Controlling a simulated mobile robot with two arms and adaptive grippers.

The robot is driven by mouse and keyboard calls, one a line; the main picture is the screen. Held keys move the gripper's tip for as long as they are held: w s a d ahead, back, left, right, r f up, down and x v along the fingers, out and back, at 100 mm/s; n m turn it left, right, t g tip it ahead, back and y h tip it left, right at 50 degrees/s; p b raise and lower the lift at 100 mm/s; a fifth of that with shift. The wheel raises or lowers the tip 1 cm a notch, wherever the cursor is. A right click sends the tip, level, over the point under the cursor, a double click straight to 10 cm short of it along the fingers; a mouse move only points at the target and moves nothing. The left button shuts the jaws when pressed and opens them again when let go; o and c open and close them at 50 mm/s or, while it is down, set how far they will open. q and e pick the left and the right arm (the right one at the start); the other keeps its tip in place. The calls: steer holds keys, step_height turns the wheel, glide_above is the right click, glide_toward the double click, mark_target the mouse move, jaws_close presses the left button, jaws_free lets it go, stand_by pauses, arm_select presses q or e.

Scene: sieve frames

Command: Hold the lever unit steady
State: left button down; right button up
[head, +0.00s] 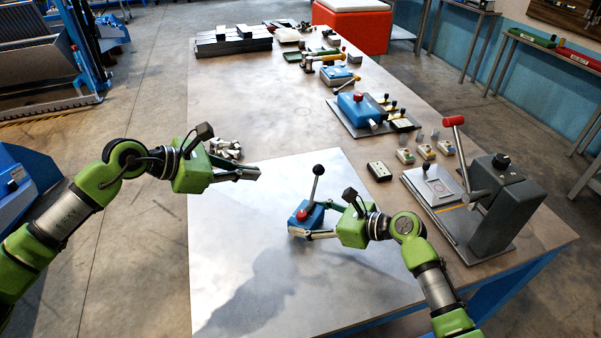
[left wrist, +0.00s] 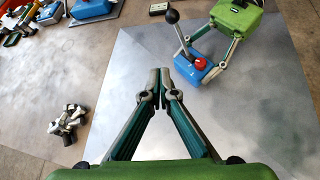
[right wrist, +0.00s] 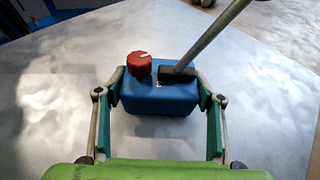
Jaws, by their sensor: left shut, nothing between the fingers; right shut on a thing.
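The lever unit (head: 306,218) is a small blue box with a red knob and a lever with a black ball on top. It stands on the pale sheet on the table. My right gripper (head: 298,217) is shut on the box, one finger at each side; the right wrist view shows the blue box (right wrist: 160,98) between the fingers. In the left wrist view the lever unit (left wrist: 198,66) is at the upper right with the right gripper around it. My left gripper (head: 258,174) is shut and empty, above the sheet, left of the unit and apart from it; its closed fingertips (left wrist: 159,72) show in the left wrist view.
A pile of metal fittings (head: 224,148) lies behind the left gripper. A dark press with a red-handled lever (head: 490,210) stands at the right. A larger blue device (head: 360,110) and small boxes (head: 379,171) lie farther back. The sheet's front (head: 270,280) is clear.

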arm_select(q)
steer(key=t, duration=0.1)
glide_toward(315, 185)
steer(key=shift+n, duration=0.3)
steer(key=shift+w+d+f, duration=0.2)
steer(key=shift+w+d, duration=0.4)
steer(key=shift+w, duration=0.15)
steer(key=shift+w+d+f, duration=0.15)
steer(key=shift+w+d, duration=0.5)
steer(key=shift+w, duration=0.05)
steer(key=shift+w+d+f, duration=0.2)
steer(key=shift+w+d, duration=0.4)
steer(key=shift+w, duration=0.15)
steer(key=shift+w, duration=0.1)
steer(key=shift+w+d, duration=0.4)
steer(key=shift+w, duration=0.2)
steer(key=shift+s+a, duration=0.1)
